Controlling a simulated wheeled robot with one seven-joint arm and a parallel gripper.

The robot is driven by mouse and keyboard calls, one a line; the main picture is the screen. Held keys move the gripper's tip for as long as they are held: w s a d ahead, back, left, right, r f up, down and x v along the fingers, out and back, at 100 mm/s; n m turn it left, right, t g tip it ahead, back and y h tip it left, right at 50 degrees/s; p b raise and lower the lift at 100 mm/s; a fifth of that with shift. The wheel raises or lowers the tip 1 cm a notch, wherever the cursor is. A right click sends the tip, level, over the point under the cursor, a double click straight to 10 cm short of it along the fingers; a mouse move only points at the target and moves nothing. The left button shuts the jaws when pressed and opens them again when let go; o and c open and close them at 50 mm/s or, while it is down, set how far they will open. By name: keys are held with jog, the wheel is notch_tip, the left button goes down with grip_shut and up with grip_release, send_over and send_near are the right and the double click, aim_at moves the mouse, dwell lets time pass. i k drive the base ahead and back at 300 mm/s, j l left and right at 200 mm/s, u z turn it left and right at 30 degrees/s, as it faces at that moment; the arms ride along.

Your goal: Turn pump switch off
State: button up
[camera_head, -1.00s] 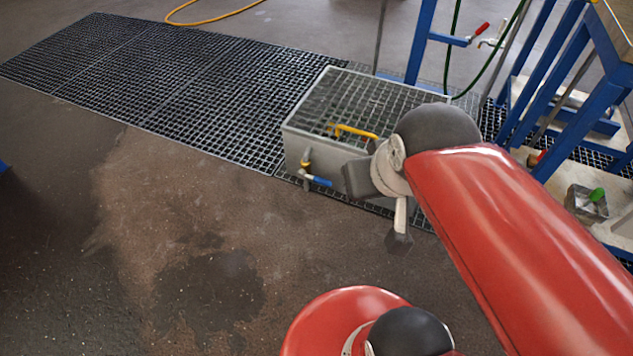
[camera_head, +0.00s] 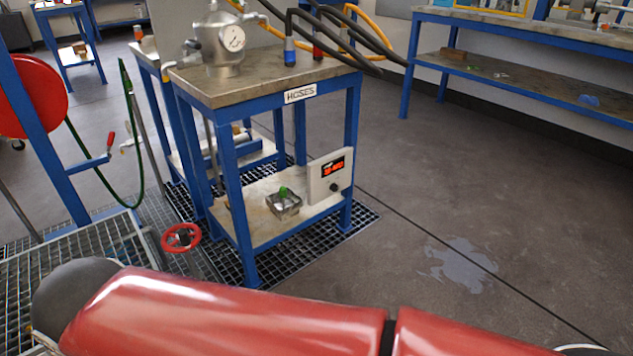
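A small grey metal box with a green knob or button (camera_head: 283,200) sits on the lower shelf of the blue-framed table. A white panel (camera_head: 329,178) with a lit red display and a dark round knob stands at the right end of that shelf. I cannot tell for sure which of them is the pump switch. My red arm (camera_head: 230,318) crosses the bottom of the view, apart from both. My gripper is out of view.
The blue-framed table (camera_head: 265,83), labelled HOSES, carries a metal vessel with a gauge (camera_head: 226,48) and hoses. A red handwheel (camera_head: 181,237) stands left of its leg. A grating-topped tank (camera_head: 80,245) is at left. Open floor with a puddle (camera_head: 460,264) lies right.

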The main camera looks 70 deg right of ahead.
aim_at(334, 187)
jog(key=z, duration=2.55)
